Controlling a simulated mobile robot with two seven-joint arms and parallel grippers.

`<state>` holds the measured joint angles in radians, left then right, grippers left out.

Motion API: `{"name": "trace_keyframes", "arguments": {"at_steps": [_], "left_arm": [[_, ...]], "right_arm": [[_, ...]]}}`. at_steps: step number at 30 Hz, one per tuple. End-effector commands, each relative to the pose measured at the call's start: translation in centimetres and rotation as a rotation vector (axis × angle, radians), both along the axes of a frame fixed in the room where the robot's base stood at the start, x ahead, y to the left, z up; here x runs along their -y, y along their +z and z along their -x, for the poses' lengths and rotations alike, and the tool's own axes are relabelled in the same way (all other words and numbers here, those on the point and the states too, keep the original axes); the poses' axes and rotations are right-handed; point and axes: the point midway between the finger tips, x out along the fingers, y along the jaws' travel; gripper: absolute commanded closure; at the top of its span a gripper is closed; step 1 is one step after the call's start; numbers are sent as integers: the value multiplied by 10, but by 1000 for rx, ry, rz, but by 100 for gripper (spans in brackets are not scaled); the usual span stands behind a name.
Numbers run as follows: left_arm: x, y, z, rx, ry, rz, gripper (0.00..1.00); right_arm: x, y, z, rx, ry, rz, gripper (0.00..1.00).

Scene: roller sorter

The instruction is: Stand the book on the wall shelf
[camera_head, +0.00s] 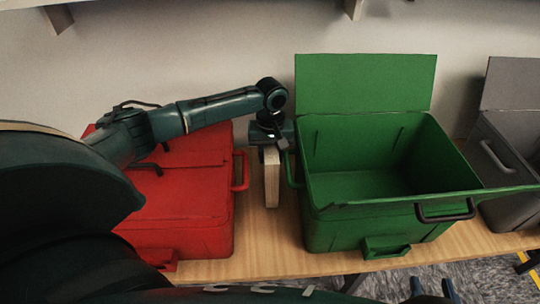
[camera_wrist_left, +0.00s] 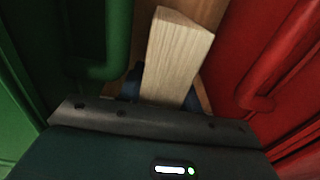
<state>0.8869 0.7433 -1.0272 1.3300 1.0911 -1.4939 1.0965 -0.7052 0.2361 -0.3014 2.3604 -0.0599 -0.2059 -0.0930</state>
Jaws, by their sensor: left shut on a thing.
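My left gripper (camera_head: 270,148) is shut on a slim, pale, wood-grained block (camera_head: 271,180), which hangs upright below it between the red and green boxes. The block also shows in the left wrist view (camera_wrist_left: 176,55), between the two dark fingers. I cannot tell whether this block is the book. The wall shelf shows only as a strip of its underside (camera_head: 22,3) and brackets (camera_head: 60,18) at the top of the head view; its upper surface is out of view. My right gripper (camera_head: 432,288) shows as two separated blue fingertips at the bottom edge, with nothing between them.
A closed red box (camera_head: 195,205) stands left of the block. An open, empty-looking green box (camera_head: 375,210) with a raised lid stands right of it. A grey box (camera_head: 510,150) is at far right. The wooden table (camera_head: 275,250) shows in the narrow gap between red and green.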

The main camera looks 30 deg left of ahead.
Motion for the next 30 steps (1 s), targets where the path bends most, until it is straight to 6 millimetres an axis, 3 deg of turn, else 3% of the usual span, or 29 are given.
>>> {"name": "trace_keyframes", "arguments": {"at_steps": [5,6,13,22,30], "left_arm": [[0,-2,0,1,0,1,100],[0,-3,0,-1,0,0,63],[0,-3,0,-1,0,-1,44],[0,-1,0,2,0,0,44],[0,48,-1,3,1,1,44]], "right_arm": [[0,1,0,-14,-1,0,64],[0,0,1,-17,-2,0,64],[0,-1,1,-17,-2,0,64],[1,-3,0,-13,-3,0,64],[4,5,4,-116,-13,5,64]]}}
